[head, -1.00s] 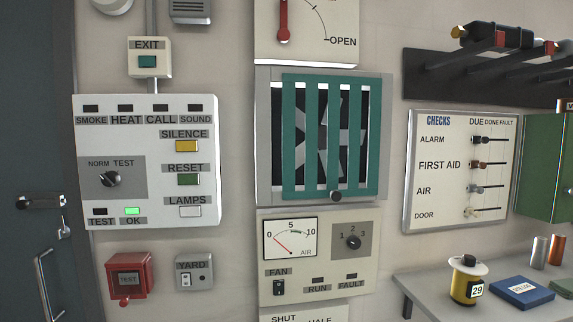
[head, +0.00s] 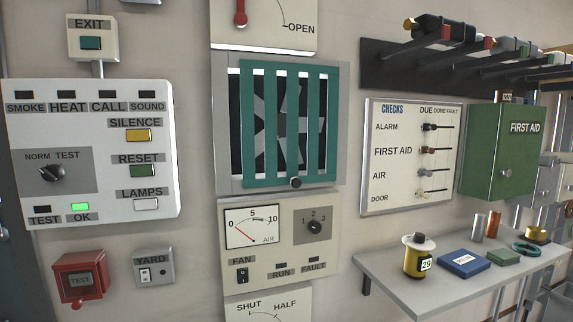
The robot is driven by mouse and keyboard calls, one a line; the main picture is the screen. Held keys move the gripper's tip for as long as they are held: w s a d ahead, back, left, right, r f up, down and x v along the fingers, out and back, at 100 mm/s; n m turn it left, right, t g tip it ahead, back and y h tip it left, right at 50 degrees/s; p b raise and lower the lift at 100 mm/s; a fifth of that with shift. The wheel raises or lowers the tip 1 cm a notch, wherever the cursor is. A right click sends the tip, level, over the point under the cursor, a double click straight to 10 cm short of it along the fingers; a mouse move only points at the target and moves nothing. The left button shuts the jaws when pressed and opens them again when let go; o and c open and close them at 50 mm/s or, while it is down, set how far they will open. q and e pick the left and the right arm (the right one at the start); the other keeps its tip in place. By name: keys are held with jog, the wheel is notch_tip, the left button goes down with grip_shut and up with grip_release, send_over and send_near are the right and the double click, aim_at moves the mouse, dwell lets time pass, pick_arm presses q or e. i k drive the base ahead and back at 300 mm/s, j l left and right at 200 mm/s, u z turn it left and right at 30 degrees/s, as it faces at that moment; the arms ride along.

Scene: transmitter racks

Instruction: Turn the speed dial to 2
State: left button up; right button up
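The speed dial (head: 313,227) is a small dark round knob on a grey square marked 1, 2 and 3. It sits at the upper right of the cream fan panel (head: 262,286), below the green-slatted fan grille (head: 313,110). Which number its pointer faces is too small to tell. Left of the dial, the AIR gauge (head: 252,226) has its red needle near 0. The FAN switch (head: 243,275) is below the gauge, and the RUN and FAULT lamps look dark. Neither of my grippers is in view.
A grey shelf (head: 385,270) juts out right of the fan panel, holding a yellow container (head: 420,258), a blue box (head: 465,263) and other small items. A green FIRST AID cabinet (head: 500,160) hangs above it. The alarm panel (head: 95,150) is at left. The wall before the dial looks clear.

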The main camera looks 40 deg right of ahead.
aim_at(314, 227)
jog(key=z, duration=1.35)
